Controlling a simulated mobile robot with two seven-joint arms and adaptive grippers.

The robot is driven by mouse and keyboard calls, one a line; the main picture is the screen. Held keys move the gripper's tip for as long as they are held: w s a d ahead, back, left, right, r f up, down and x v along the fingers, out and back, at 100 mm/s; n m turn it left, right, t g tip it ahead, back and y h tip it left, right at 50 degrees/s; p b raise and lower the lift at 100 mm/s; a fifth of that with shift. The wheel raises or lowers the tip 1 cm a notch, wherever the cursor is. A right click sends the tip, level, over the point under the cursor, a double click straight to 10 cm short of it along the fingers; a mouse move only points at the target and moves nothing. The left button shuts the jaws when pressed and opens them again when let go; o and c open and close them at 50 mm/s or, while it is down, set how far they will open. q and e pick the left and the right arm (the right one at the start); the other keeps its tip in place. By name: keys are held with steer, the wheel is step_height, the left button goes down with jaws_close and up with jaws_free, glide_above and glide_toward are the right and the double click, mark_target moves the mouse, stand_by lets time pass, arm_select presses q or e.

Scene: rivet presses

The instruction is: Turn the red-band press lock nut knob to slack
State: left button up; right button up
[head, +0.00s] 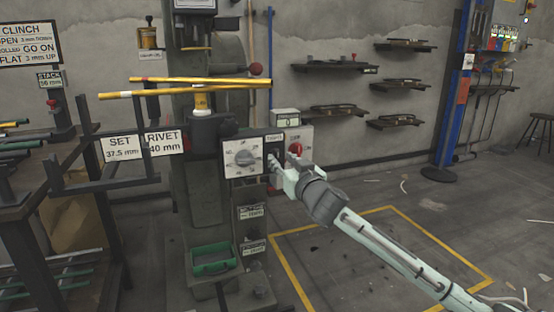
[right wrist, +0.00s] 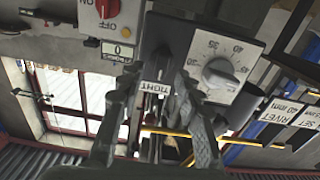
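The press (head: 205,190) stands left of centre in the head view. Its lock nut knob sits on a small dark panel (head: 272,142) right of the white dial. In the right wrist view the dark lock nut knob (right wrist: 160,68) shows beside a label reading TIGHT (right wrist: 155,88). My right gripper (head: 277,163) is at this panel in the head view. In the right wrist view its fingers (right wrist: 156,82) are apart, one on each side of the knob, with nothing visibly clamped. I cannot tell whether either finger touches the knob. My left gripper is not in view.
The dial (head: 245,157) is beside the knob panel, and a red on/off switch (head: 295,148) is on its other side. Yellow rods (head: 190,87) cross the press above. A rack (head: 50,190) stands at the left.

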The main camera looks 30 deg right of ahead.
mark_target(277, 156)
steer(key=shift+x, duration=1.25)
jaws_close()
